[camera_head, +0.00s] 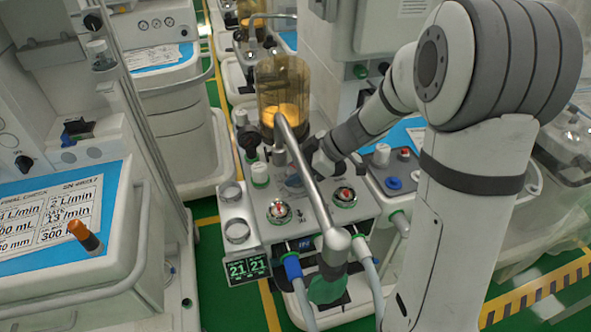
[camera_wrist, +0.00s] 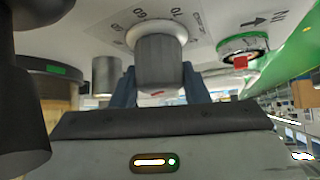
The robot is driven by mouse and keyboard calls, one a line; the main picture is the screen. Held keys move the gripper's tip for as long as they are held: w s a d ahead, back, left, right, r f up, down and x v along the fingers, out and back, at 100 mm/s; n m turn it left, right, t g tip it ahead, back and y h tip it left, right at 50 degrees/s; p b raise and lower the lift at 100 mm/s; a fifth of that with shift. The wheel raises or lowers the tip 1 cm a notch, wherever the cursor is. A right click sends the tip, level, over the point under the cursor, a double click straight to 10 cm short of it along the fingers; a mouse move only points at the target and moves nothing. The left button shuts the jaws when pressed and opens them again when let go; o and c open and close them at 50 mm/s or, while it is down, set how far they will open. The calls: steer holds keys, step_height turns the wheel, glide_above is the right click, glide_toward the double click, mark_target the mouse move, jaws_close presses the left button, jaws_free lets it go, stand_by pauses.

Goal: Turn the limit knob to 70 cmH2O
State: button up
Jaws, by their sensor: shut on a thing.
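The limit knob (camera_wrist: 162,62) is a grey ribbed cylinder on a white collar, seen close up in the wrist view. Printed numbers and a unit label surround it, partly cut off and seen upside down, so I cannot read its setting. A small red mark shows near its lower end. My gripper (camera_wrist: 160,88) is shut on the knob, with one dark blue finger on each side. In the head view, my gripper (camera_head: 318,158) is over the cart's top panel (camera_head: 310,222), behind a grey tube. The knob cannot be made out there.
A green-rimmed port with a red part (camera_wrist: 241,58) is right of the knob. A smaller grey knob (camera_wrist: 106,76) and a dark cylinder (camera_wrist: 22,115) are on the left. An amber canister (camera_head: 284,88), slanted grey tube (camera_head: 312,180) and display (camera_head: 248,269) crowd the cart.

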steer(key=shift+f+b, duration=0.1)
steer(key=shift+b, duration=0.25)
steer(key=b, duration=0.1)
steer(key=m+t+b, duration=0.1)
steer(key=b, duration=0.1)
steer(key=shift+f, duration=0.25)
steer(key=m+t+h+b, duration=0.1)
steer(key=m+t+b, duration=0.1)
steer(key=b, duration=0.3)
steer(key=shift+m, duration=0.3)
steer(key=m+b, duration=0.1)
steer(key=m+t+h+b, duration=0.1)
steer(key=b, duration=0.1)
steer(key=shift+r+m+t, duration=0.2)
steer(key=shift+m+t, duration=0.1)
steer(key=shift+r+m+t+h+b, duration=0.25)
steer(key=shift+m+t+h, duration=0.55)
steer(key=shift+m, duration=0.6)
steer(key=o, duration=1)
steer(key=shift+f, duration=0.1)
